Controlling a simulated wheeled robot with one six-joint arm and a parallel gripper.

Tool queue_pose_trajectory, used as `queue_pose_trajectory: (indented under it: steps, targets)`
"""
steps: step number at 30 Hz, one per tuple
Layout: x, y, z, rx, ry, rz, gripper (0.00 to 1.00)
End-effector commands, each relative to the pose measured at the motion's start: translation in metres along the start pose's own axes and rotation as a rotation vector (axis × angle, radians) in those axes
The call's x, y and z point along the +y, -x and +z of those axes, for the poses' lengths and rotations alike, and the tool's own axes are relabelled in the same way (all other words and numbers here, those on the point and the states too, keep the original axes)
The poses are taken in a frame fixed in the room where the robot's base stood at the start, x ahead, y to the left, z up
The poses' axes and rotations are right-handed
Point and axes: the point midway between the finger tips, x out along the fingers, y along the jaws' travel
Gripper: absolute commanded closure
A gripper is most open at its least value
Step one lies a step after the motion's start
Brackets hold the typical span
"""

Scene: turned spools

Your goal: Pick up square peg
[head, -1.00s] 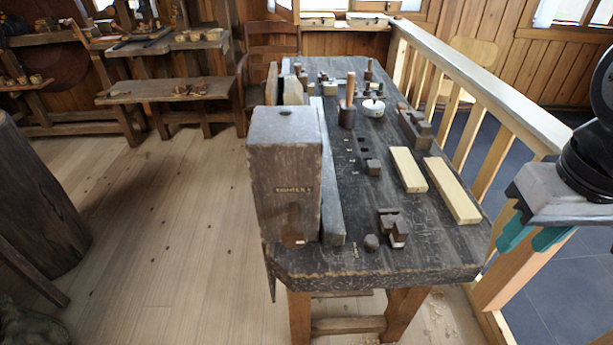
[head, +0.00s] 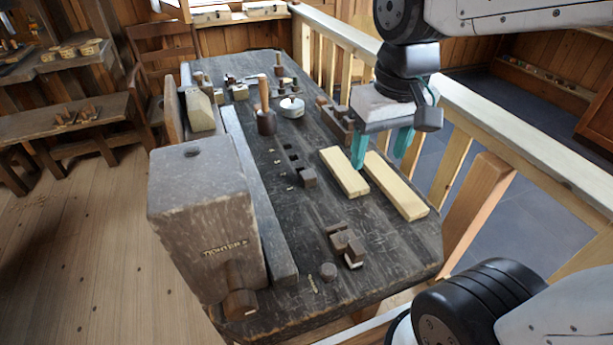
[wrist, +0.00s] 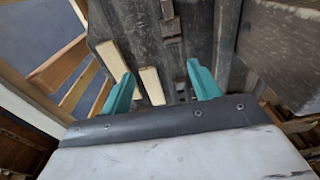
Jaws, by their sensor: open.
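My gripper (head: 380,158) is open and empty, its two teal fingers pointing down above the pale planks on the right side of the dark workbench (head: 350,290). In the wrist view the fingers (wrist: 162,85) are spread apart with the bench beyond them. No thing stands out surely as the square peg. A small dark squared block (head: 308,178) lies mid-bench, left of my gripper, beside a row of dark square pieces or holes.
Two pale planks (head: 344,172) (head: 397,186) lie under and beside my gripper. A railing (head: 490,125) borders the right. The bench front is mostly clear.

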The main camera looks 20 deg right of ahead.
Motion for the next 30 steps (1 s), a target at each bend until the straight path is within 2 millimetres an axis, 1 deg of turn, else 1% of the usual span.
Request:
queue_pose_trajectory:
  steps: [1,3,5,6,8,9,11,12,15,18,21,24,30]
  targets:
    - [-0.002,-0.008,-0.023,-0.019,0.003,-0.001,0.38]
    - [-0.006,-0.019,-0.052,-0.030,0.006,-0.001,0.38]
    - [-0.008,-0.031,-0.078,-0.038,0.007,-0.001,0.38]
    - [-0.010,-0.041,-0.094,-0.045,0.007,-0.002,0.38]
    - [-0.013,-0.057,-0.118,-0.053,0.007,-0.002,0.38]
    - [-0.014,-0.069,-0.133,-0.058,0.007,-0.002,0.38]
    - [-0.017,-0.087,-0.154,-0.066,0.007,-0.002,0.38]
    - [-0.018,-0.099,-0.166,-0.070,0.006,-0.002,0.38]
    - [-0.021,-0.127,-0.191,-0.079,0.006,-0.002,0.38]
    - [-0.023,-0.149,-0.207,-0.085,0.005,-0.002,0.38]
    - [-0.024,-0.162,-0.217,-0.088,0.003,-0.002,0.38]
    - [-0.024,-0.172,-0.219,-0.090,0.003,-0.001,0.38]
    - [-0.025,-0.194,-0.217,-0.090,0.003,-0.001,0.38]
